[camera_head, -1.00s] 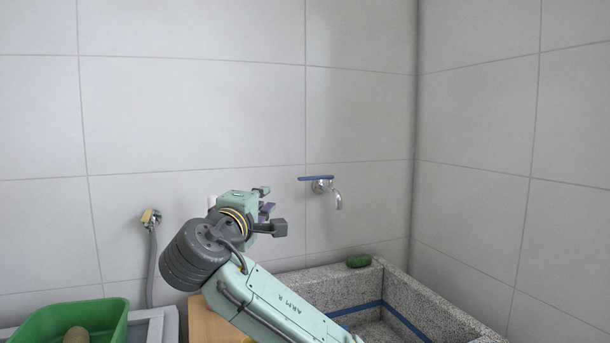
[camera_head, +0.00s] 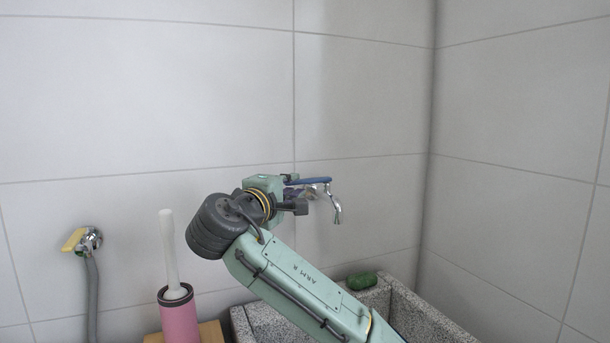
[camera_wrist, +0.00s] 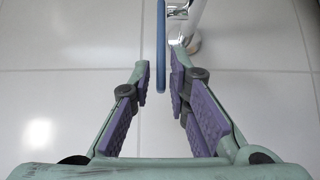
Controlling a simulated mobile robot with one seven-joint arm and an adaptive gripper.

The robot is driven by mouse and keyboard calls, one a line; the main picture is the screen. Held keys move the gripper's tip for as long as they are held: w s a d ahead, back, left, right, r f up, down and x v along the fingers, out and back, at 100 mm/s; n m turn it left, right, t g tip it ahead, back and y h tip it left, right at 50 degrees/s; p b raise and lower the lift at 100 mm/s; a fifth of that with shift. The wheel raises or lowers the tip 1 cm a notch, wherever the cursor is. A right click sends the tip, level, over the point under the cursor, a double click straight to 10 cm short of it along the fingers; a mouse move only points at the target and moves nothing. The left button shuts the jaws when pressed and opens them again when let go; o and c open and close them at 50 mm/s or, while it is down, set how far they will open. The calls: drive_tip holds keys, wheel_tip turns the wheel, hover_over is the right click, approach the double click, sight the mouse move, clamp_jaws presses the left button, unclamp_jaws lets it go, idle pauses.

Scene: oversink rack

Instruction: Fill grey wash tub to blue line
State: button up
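The grey speckled wash tub (camera_head: 428,318) stands below the tap in the head view. Most of its inside is hidden by my arm, and its blue line and water level do not show now. The chrome tap (camera_head: 336,206) is on the back wall with no stream visible at its spout. Its long blue lever (camera_head: 318,181) also shows in the wrist view (camera_wrist: 160,40). My gripper (camera_wrist: 160,80) is open, with its purple-padded fingertips on either side of the lever's near end. A gap shows on both sides of the lever.
A green object (camera_head: 361,281) lies on the tub's back rim. A pink holder (camera_head: 179,315) with a white-handled brush stands left of my arm. A yellow-handled valve (camera_head: 82,241) with a grey hose is on the wall at left.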

drive_tip(key=p+x, duration=0.2)
drive_tip(key=x, duration=0.6)
drive_tip(key=shift+w, duration=0.1)
clamp_jaws()
idle(0.4)
